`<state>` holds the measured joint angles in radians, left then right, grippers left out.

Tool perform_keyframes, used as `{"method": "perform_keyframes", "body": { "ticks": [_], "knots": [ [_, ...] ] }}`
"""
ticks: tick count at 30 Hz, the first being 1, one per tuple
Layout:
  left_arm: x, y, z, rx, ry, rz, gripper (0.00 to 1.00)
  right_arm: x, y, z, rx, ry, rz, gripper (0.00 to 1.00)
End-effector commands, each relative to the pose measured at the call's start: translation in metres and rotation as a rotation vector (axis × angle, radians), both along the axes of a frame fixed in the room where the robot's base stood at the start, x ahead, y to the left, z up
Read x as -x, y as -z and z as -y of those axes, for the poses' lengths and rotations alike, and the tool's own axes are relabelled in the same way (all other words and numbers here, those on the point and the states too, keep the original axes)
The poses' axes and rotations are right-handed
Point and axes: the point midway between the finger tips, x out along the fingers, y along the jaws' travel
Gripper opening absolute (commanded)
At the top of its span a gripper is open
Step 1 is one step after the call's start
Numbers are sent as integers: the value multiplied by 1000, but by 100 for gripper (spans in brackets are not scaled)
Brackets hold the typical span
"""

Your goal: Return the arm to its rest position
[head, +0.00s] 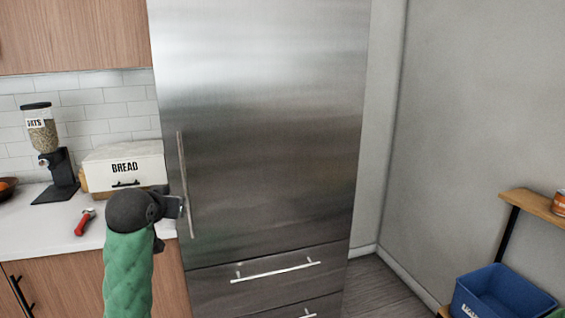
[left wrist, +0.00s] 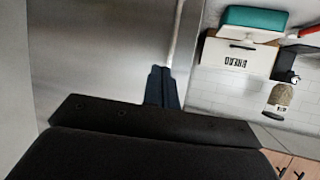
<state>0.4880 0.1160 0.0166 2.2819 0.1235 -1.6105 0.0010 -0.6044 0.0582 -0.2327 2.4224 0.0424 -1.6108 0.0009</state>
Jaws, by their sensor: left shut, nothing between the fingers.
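My left gripper (head: 182,207) is beside the long vertical handle (head: 184,175) of the steel fridge (head: 270,130) in the head view. Its arm comes up from below in a green sleeve. In the left wrist view the gripper's fingers (left wrist: 161,87) are together and empty, with the handle (left wrist: 176,35) running up from just beyond their tips. Whether the fingertips touch the handle I cannot tell. The fridge door looks closed. My right gripper is in neither view.
On the white counter (head: 40,215) at left are a bread box (head: 125,165), an oats dispenser (head: 47,150) and a red-handled tool (head: 84,222). A blue bin (head: 500,293) and a wooden shelf (head: 532,204) stand at right. The floor (head: 380,285) right of the fridge is clear.

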Motion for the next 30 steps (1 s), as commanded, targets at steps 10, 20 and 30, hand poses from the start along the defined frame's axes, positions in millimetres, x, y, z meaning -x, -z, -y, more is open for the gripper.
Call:
{"method": "perform_keyframes", "body": {
  "ticks": [10, 20, 30],
  "knots": [
    [65, 121, 46, -48, 33, -162, 0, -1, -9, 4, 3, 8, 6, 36],
    [142, 223, 88, -45, 106, -337, 0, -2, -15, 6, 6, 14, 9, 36],
    [235, 323, 120, -20, 168, -554, 0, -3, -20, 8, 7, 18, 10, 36]
  ]
}}
